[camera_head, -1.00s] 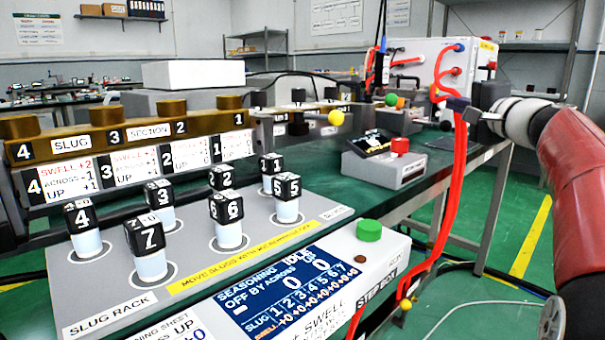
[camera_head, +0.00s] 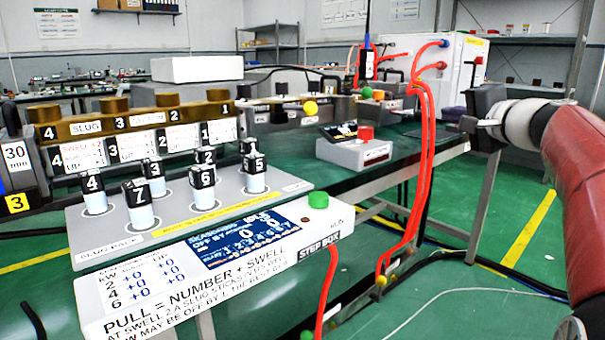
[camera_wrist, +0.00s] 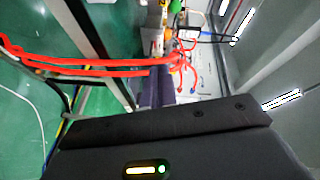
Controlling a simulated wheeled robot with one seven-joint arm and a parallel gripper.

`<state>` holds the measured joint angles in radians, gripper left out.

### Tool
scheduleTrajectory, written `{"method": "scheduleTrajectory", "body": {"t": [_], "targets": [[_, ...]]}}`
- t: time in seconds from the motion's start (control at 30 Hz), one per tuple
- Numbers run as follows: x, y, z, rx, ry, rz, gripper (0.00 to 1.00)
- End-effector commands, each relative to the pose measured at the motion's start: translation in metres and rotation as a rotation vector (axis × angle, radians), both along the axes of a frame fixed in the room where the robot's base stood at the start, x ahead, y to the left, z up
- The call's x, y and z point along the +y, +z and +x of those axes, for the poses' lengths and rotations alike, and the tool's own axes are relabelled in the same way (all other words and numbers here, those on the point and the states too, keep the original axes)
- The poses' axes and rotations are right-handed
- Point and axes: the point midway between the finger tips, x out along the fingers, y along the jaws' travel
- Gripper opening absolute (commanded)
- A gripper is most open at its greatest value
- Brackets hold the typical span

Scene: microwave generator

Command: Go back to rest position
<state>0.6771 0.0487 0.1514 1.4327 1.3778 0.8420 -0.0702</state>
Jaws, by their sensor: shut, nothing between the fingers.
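My gripper (camera_head: 453,114) is at the right of the head view, at the end of my red arm, level with the bench's far end.
The slug rack (camera_head: 110,240) holds several numbered slugs. The step box (camera_head: 285,250) with a green button (camera_head: 318,200) stands in front. Red cables (camera_head: 428,170) hang to the floor between bench and arm. Green floor (camera_head: 480,310) is open at lower right.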

Motion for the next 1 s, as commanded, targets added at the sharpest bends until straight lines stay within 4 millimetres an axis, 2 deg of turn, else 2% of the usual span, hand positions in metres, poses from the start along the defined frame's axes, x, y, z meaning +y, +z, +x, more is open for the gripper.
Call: {"method": "scheduleTrajectory", "body": {"t": [0.17, 0.27, 0.37, 0.47, 0.5, 0.57, 0.6, 0.7, 0.8, 0.9, 1.0], "targets": [[0.043, -0.016, -0.019, 0.095, 0.049, -0.107, 0.00], [0.070, -0.032, -0.036, 0.163, 0.084, -0.189, 0.00], [0.099, -0.052, -0.063, 0.242, 0.130, -0.295, 0.00], [0.130, -0.079, -0.104, 0.339, 0.193, -0.442, 0.00], [0.142, -0.092, -0.126, 0.383, 0.225, -0.515, 0.00], [0.155, -0.114, -0.163, 0.448, 0.274, -0.637, 0.00], [0.160, -0.130, -0.188, 0.489, 0.306, -0.719, 0.00], [0.162, -0.166, -0.244, 0.569, 0.384, -0.913, 0.00], [0.155, -0.194, -0.285, 0.618, 0.442, -1.072, 0.00], [0.147, -0.213, -0.309, 0.644, 0.478, -1.173, 0.00], [0.143, -0.222, -0.320, 0.656, 0.493, -1.224, 0.00]]}}
